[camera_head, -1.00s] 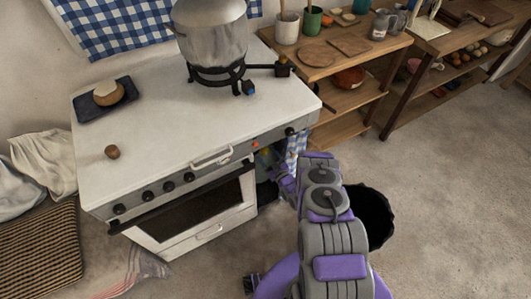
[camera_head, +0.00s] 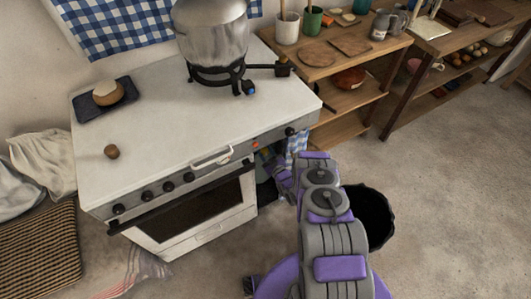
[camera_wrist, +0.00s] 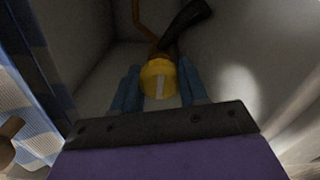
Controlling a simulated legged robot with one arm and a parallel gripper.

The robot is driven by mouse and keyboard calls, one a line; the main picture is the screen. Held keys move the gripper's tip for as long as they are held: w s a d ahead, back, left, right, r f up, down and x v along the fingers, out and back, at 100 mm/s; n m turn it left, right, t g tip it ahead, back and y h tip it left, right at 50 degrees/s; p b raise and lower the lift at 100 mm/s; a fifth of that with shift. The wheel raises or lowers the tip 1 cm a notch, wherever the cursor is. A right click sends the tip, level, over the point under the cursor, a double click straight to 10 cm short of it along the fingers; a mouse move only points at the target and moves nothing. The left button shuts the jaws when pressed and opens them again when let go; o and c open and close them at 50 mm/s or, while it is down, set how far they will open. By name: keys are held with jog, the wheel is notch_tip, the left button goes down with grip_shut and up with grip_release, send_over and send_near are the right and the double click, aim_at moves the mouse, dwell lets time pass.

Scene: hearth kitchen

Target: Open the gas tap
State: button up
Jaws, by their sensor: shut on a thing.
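The gas tap has a round yellow knob (camera_wrist: 158,74) with a pale line across its face, upright in the wrist view. My gripper (camera_wrist: 160,88) has one blue finger on each side of the knob and is shut on it. A dark handle-like piece (camera_wrist: 186,24) and a brown pipe (camera_wrist: 143,20) show behind and above the knob. In the head view my gripper (camera_head: 268,156) reaches into the shaded gap at the right side of the white cooker (camera_head: 130,165). The knob cannot be made out clearly there.
A checked blue cloth (camera_wrist: 35,100) hangs close on the left in the wrist view, with pale walls around the recess. In the head view a wooden shelf (camera_head: 345,105) stands right of the gap. A dark bin (camera_head: 370,215) stands beside my arm.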

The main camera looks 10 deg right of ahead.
jog(key=shift+c, duration=1.4)
jog(key=shift+n, duration=0.3)
jog(key=n, duration=0.3)
jog(key=shift+a+n, duration=0.1)
jog(key=shift+n, duration=0.2)
jog(key=n, duration=0.4)
jog(key=shift+n+b, duration=0.3)
jog(key=n, duration=0.5)
jog(key=shift+s+f, duration=0.1)
jog(key=shift+f+n, duration=0.1)
jog(key=shift+n, duration=1.9)
jog(key=shift+s+f, duration=0.1)
